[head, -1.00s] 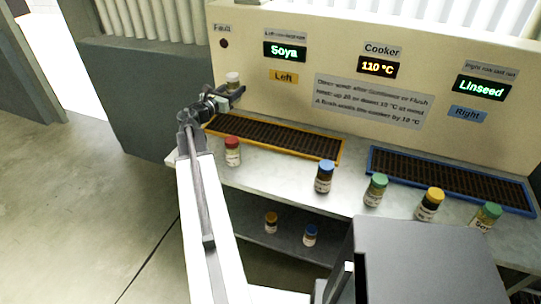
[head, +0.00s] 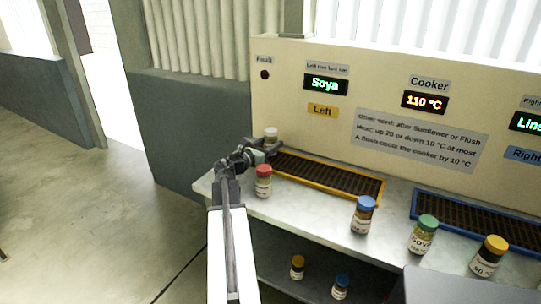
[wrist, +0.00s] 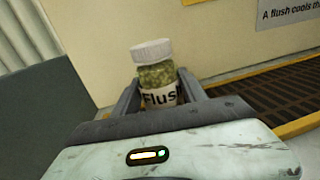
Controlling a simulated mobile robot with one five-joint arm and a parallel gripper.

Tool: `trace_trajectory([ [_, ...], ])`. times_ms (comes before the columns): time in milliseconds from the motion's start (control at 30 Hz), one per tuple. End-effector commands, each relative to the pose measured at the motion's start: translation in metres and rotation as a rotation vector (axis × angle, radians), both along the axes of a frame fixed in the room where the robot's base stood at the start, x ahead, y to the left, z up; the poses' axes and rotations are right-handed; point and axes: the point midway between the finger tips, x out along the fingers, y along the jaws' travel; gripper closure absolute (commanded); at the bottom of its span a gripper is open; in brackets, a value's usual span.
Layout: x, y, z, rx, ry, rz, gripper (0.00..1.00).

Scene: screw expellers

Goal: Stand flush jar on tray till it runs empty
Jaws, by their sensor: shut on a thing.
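The flush jar (wrist: 156,72) has a white lid, greenish contents and a label reading "Flush". My gripper (wrist: 158,98) is shut on it, and the jar stands roughly upright between the fingers. In the head view the jar (head: 271,134) shows at the back left of the bench, just left of the yellow-rimmed left tray (head: 376,191). My gripper (head: 268,148) is there beside the tray's left end. In the wrist view the tray (wrist: 285,95) lies to the right of the jar, apart from it. The jar's base is hidden by my gripper.
A red-lidded jar (head: 263,181) stands close beside my gripper. Blue-lidded (head: 363,214), green-lidded (head: 423,235) and yellow-lidded (head: 489,256) jars stand along the front. A blue-rimmed right tray (head: 480,222) lies right. The panel (head: 300,125) reads Soya, Cooker 110 °C. Two jars sit on the shelf below.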

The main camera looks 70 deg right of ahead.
Motion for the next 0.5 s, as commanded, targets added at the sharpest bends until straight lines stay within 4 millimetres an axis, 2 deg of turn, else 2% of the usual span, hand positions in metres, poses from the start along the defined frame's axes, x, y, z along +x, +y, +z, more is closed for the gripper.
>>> trace_trajectory([
  [33,0.0001,0.0001,-0.0184,0.000,0.000,0.000,1.00],
  [67,0.0003,0.0001,-0.0213,0.000,0.000,0.000,1.00],
  [300,0.0005,0.0001,-0.0171,0.000,0.000,0.001,1.00],
  [433,0.0007,0.0003,-0.0217,0.000,0.000,0.001,1.00],
  [467,0.0007,0.0003,-0.0216,0.000,0.000,0.001,0.47],
  [500,0.0008,0.0002,-0.0204,0.000,0.000,0.001,0.36],
])
